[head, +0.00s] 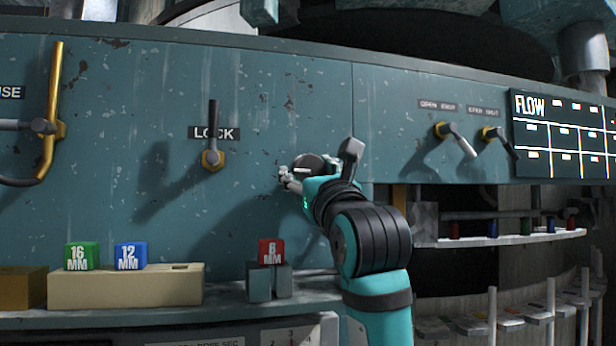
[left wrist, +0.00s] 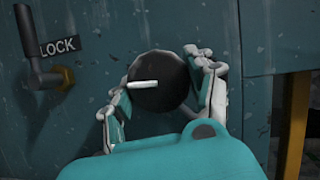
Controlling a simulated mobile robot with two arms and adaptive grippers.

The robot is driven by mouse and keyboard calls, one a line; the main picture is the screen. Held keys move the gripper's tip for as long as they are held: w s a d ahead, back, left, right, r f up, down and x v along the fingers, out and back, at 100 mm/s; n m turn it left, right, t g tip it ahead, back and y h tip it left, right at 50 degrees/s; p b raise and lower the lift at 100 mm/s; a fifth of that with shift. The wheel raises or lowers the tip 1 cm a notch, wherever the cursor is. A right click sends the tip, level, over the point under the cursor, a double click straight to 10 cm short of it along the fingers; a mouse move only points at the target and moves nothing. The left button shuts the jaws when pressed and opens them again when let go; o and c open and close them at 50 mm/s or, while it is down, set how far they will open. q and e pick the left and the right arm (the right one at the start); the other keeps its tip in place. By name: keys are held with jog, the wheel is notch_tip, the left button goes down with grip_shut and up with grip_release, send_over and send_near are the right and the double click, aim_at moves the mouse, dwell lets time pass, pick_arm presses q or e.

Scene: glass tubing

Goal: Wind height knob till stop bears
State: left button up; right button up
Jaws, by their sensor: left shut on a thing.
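The height knob (head: 309,162) is a dark round knob with a white pointer bar, on the teal panel to the right of the LOCK lever (head: 212,140). In the left wrist view the knob (left wrist: 168,98) sits between the two fingers, its white bar (left wrist: 143,85) pointing left and nearly level. My left gripper (head: 291,179) is shut around the knob, one finger on each side, as the left wrist view (left wrist: 163,82) shows. The LOCK lever's handle points up. I cannot tell which part is the stop. My right gripper is not in view.
A red 8 MM block (head: 271,251) stands on grey blocks (head: 259,283) below the knob. Green 16 MM (head: 82,256) and blue 12 MM (head: 131,256) blocks stand on a cream block (head: 125,287). A FLOW board (head: 560,135) and two levers are at right.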

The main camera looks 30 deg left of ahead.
pick_arm(q)
jog(key=o, duration=1.2)
jog(key=shift+w, duration=0.1)
notch_tip(320, 180, up, 10)
jog(key=shift+f, duration=0.1)
